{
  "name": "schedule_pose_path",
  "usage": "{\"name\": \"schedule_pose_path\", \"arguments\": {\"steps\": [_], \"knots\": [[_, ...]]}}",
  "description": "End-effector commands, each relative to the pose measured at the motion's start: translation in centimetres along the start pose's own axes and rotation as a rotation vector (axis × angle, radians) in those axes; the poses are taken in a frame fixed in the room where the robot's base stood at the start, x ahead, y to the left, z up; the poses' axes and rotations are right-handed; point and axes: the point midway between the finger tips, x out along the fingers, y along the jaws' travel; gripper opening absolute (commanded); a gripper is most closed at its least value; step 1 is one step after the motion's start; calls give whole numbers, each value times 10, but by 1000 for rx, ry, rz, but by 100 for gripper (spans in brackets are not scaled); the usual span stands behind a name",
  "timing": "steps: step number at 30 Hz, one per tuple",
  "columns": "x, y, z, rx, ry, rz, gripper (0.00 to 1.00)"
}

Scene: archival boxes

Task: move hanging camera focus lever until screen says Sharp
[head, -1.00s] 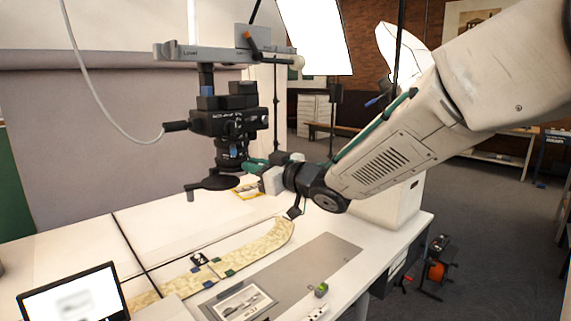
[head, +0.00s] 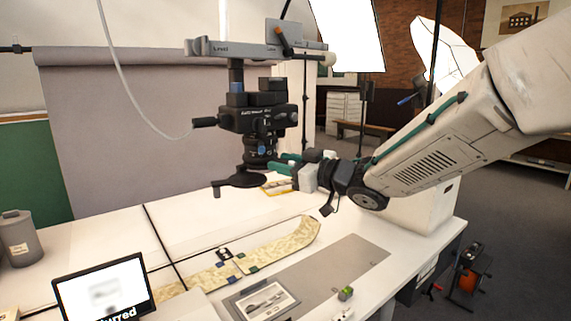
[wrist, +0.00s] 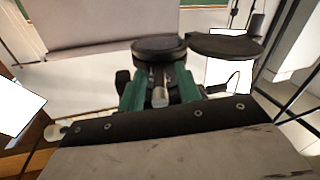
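The black camera (head: 258,119) hangs lens-down from a grey overhead bar (head: 240,48), above the white table. Its lens (head: 260,152) has a dark round disc and arm (head: 240,180) below it. My gripper (head: 281,163) reaches the lens from the right, with green fingers beside it. In the wrist view the two fingers (wrist: 160,90) stand apart on either side of a small grey peg (wrist: 160,98), probably the focus lever. Gaps seem to show beside the peg.
A patterned strip (head: 290,243), a grey mat (head: 330,265) and a framed photo (head: 265,301) lie on the table. A grey canister (head: 20,238) stands at the left. A white light panel (head: 348,33) is behind the camera.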

Motion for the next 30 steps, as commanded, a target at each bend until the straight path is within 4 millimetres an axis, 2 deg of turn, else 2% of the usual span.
{"name": "schedule_pose_path", "arguments": {"steps": [4, 7, 15, 18, 22, 30], "knots": [[-2, 0, 0, 0, 0, 1, 34], [-12, 1, 0, -1, 0, 2, 34], [-58, 1, 0, 0, 0, 3, 34], [-70, 0, 0, -1, 0, 2, 34], [-77, 0, 0, 0, 0, 1, 34], [-78, 0, 0, 0, 0, 0, 34]]}}
